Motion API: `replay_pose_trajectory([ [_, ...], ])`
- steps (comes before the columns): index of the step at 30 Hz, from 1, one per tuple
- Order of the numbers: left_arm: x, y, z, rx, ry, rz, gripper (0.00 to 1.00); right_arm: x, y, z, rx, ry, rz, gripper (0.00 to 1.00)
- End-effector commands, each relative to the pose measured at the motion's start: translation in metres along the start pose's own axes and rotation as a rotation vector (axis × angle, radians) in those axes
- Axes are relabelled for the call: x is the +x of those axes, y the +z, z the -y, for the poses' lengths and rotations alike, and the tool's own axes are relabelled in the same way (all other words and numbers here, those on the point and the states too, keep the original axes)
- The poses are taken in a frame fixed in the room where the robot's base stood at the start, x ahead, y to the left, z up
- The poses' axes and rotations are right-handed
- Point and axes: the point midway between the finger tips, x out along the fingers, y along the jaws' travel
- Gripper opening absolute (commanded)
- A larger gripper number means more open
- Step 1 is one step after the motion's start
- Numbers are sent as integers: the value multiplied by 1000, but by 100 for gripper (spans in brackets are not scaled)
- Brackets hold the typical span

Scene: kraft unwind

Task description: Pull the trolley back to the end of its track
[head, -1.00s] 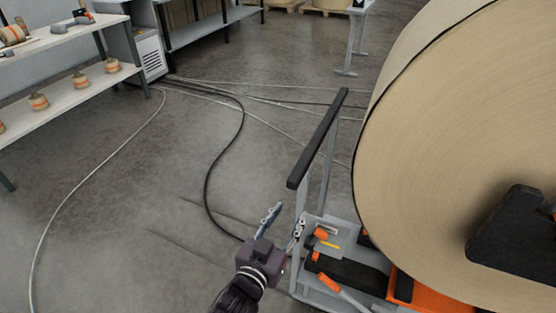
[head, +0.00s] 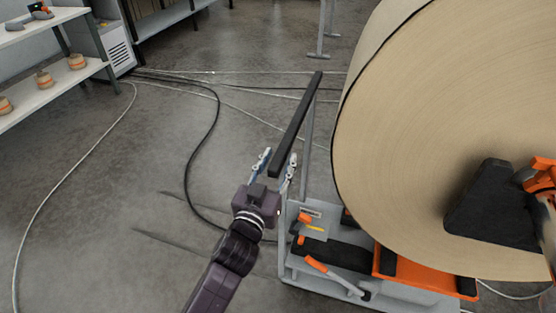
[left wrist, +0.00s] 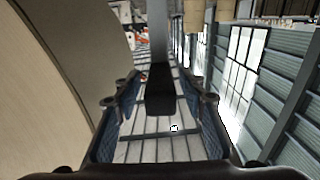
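The trolley (head: 292,262) is a low grey frame at the lower right in the head view, beneath a large kraft paper roll (head: 420,110). Its black handle bar (head: 296,125) stands on grey posts left of the roll. My left gripper (head: 277,164) is at the bar's near end, with one finger on each side. In the left wrist view the dark bar end (left wrist: 160,90) lies between the open blue-padded fingers, with gaps on both sides. Two dark floor lines (head: 180,242), possibly the track, run left of the trolley.
Tools with orange handles (head: 318,265) lie on the trolley. A black cable (head: 193,160) and pale cables (head: 60,180) cross the floor. Shelves (head: 60,80) stand at upper left. The floor left of the trolley is otherwise clear.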

Motion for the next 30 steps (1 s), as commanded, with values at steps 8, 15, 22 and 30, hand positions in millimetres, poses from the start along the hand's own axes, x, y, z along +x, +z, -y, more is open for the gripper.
replay_pose_trajectory([
  [8, 0, 0, 0, 0, 0, 0, 27, 0, -2, 6, 2, -7, -3, 35],
  [15, 0, 0, 0, 0, 0, 1, 0, 0, -3, 9, 2, -10, -4, 35],
  [22, 0, 0, 0, 0, 0, 1, 0, 0, -3, 8, 1, -9, -4, 35],
  [30, 0, 0, 13, 4, -4, 3, 0, -4, -2, 5, 0, -6, -2, 35],
])
